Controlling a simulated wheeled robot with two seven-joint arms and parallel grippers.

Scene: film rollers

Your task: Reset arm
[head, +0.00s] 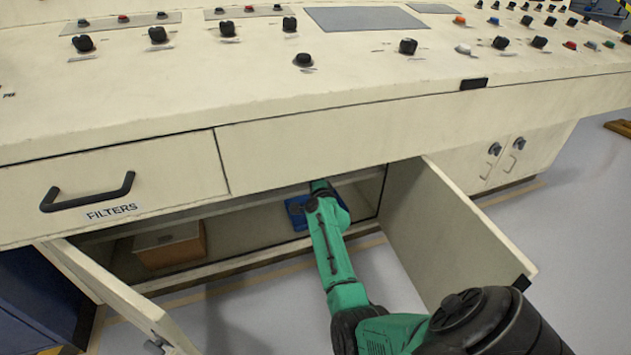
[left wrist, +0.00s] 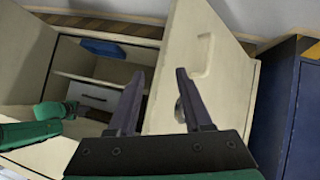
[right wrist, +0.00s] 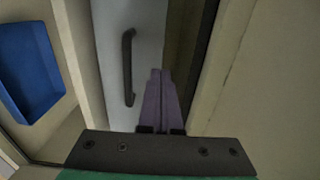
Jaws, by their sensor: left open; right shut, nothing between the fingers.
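My right arm (head: 333,255) reaches from the lower right into the open cabinet under the console; it also shows at the left of the left wrist view (left wrist: 45,125). In the right wrist view my right gripper (right wrist: 160,72) is shut and empty. It points toward a grey panel with a black handle (right wrist: 128,68); I cannot tell whether it touches anything. My left gripper (left wrist: 160,72) is open and empty in the left wrist view, near an open cabinet door (left wrist: 200,65) showing between and behind its fingers. The left gripper is not visible in the head view.
A blue bin (head: 297,212) and a brown box (head: 170,247) are inside the cabinet. The left door (head: 125,305) and right door (head: 440,235) stand open. The FILTERS drawer (head: 110,190) is shut. A dark blue cabinet (head: 40,300) stands at the left.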

